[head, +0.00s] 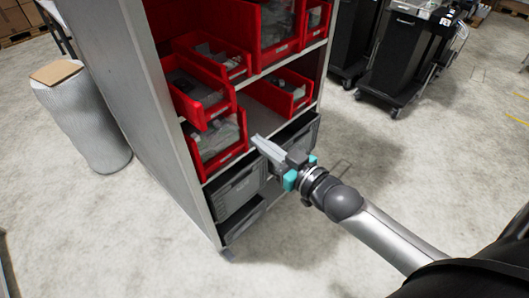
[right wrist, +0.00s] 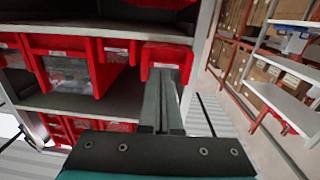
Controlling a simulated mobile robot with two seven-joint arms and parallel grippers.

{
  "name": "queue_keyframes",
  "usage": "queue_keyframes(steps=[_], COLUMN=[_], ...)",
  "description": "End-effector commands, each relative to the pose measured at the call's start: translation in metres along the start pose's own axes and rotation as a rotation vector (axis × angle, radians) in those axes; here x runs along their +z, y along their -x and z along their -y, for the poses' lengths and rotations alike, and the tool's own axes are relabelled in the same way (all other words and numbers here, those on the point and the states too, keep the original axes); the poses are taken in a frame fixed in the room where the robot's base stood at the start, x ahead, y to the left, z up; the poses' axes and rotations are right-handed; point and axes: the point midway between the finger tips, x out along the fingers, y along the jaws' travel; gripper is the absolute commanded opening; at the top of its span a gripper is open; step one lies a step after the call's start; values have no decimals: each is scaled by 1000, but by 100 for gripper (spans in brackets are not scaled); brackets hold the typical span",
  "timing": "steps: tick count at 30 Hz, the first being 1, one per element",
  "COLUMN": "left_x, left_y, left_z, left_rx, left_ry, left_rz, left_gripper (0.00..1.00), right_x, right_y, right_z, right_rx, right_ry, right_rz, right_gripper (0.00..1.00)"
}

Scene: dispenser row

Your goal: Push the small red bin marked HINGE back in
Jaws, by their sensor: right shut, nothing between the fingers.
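Several red bins with small pale labels sit in the grey shelf unit; the print is too small to read, so I cannot tell by marking which is HINGE. A small red bin (head: 285,92) is at the right of a lower shelf in the head view. In the right wrist view, a small labelled red bin (right wrist: 166,62) lies straight beyond my fingers, by a shelf post. My right gripper (head: 258,141) is shut and empty, in front of the shelf. Its fingers (right wrist: 163,100) overlap the bin's lower front in the picture; I cannot tell whether they touch. My left gripper is not in view.
Other red bins (head: 197,91) sit at the left of the unit, with grey crates (head: 238,190) below. A grey shelf side panel (head: 135,90) stands at left, a white drum (head: 85,120) beyond it. A black cart (head: 398,55) stands behind. The floor at right is mostly clear.

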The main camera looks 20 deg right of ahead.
Motion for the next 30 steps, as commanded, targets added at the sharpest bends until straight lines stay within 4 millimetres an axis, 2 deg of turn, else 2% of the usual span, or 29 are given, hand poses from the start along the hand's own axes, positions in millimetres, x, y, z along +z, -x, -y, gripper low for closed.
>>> queue_keyframes(steps=[2, 5, 10, 21, 30], left_x=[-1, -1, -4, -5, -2], left_y=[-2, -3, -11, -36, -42], left_z=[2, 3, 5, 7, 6], left_rx=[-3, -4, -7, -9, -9], left_ry=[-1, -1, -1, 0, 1], left_rz=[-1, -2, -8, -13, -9], left_gripper=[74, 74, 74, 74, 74], right_x=[-15, -23, -23, -25, -26], right_y=[0, -2, -19, -73, -90], right_z=[5, 8, 8, 9, 10], right_rx=[-19, -27, -26, -25, -26], right_ry=[1, 0, 0, -1, -1], right_rz=[-34, -51, -55, -53, -48], right_gripper=[0, 0, 0, 0, 0])
